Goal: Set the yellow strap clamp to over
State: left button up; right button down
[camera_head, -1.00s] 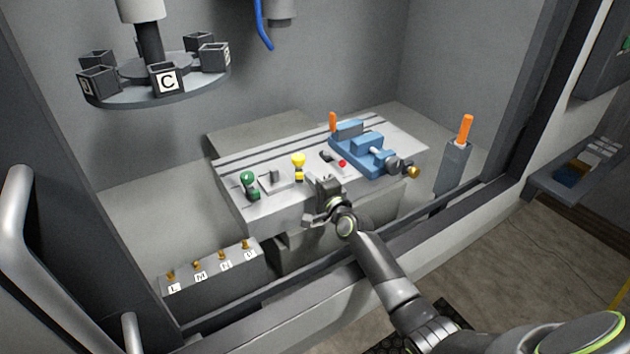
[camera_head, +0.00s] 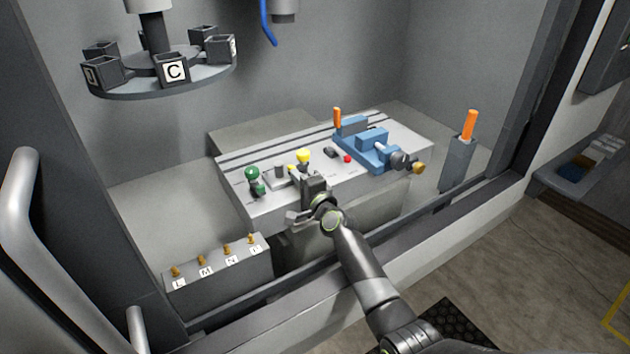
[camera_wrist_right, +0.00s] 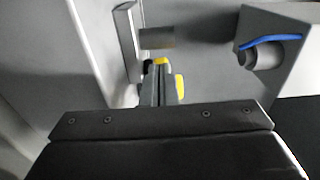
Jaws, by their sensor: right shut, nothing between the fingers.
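The yellow strap clamp (camera_head: 303,156) stands on the front part of the grey machine table. Its rounded yellow head shows above my right gripper (camera_head: 298,174), which hides much of its lower part in the head view. My right gripper is shut with nothing between its fingers, close in front of the clamp. In the right wrist view the shut fingers (camera_wrist_right: 159,88) point at the clamp, and yellow parts of it (camera_wrist_right: 180,86) show beyond and beside them. I cannot tell whether they touch. My left gripper is in neither view.
A green-knobbed clamp (camera_head: 252,175) stands left of the yellow one. A red button (camera_head: 348,158) and a blue vise (camera_head: 371,142) are to the right. A box with several small brass levers (camera_head: 217,274) stands front left. A carousel (camera_head: 160,78) hangs at upper left.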

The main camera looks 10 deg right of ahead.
jog(key=shift+w+a, duration=0.4)
jog(key=shift+a, duration=0.45)
dwell(0.3)
